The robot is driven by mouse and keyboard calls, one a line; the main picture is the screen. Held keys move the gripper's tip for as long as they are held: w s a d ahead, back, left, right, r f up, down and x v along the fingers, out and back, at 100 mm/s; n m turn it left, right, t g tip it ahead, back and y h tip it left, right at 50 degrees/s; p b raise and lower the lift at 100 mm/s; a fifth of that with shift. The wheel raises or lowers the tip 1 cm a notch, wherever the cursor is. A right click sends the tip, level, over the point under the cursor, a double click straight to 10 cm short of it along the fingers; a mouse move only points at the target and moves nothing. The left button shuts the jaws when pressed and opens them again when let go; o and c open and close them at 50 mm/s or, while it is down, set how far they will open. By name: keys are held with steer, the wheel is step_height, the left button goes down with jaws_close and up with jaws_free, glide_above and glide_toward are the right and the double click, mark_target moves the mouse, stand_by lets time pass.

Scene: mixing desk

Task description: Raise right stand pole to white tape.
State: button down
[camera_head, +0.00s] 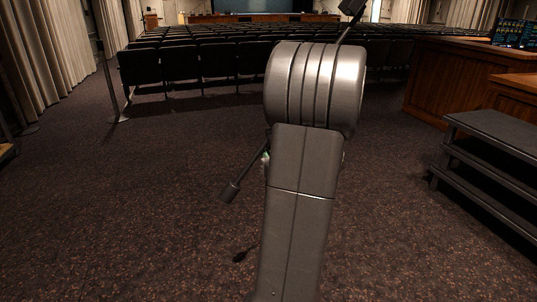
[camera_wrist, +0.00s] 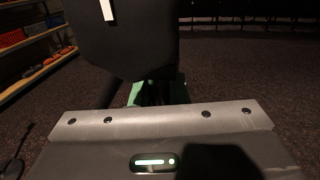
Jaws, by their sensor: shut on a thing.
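A dark stand shows in the head view behind my arm. Its slanting boom has a dark cylinder (camera_head: 231,192) at the lower left end and a dark tip (camera_head: 351,7) at the upper right. My arm hides its upright pole there. In the wrist view a large dark part (camera_wrist: 125,45) fills the upper middle, with a white strip (camera_wrist: 107,10) near the top, which looks like the white tape. My gripper (camera_wrist: 158,93), with green showing on its fingers, is shut on a dark part just below, apparently the stand pole. The exact contact is in shadow.
Rows of dark seats (camera_head: 180,60) stand behind. Black steps (camera_head: 490,150) and a wooden desk (camera_head: 450,80) are at right. A shelf (camera_wrist: 35,45) is at the wrist view's left.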

step_height(320, 180, up, 11)
steer(key=p, duration=0.6)
steer(key=c, duration=1.7)
jaws_free()
steer(key=shift+f, duration=0.1)
steer(key=shift+f, duration=0.1)
steer(key=v, duration=1.3)
steer(key=shift+s+d+p, duration=0.25)
steer(key=shift+s+p, duration=0.05)
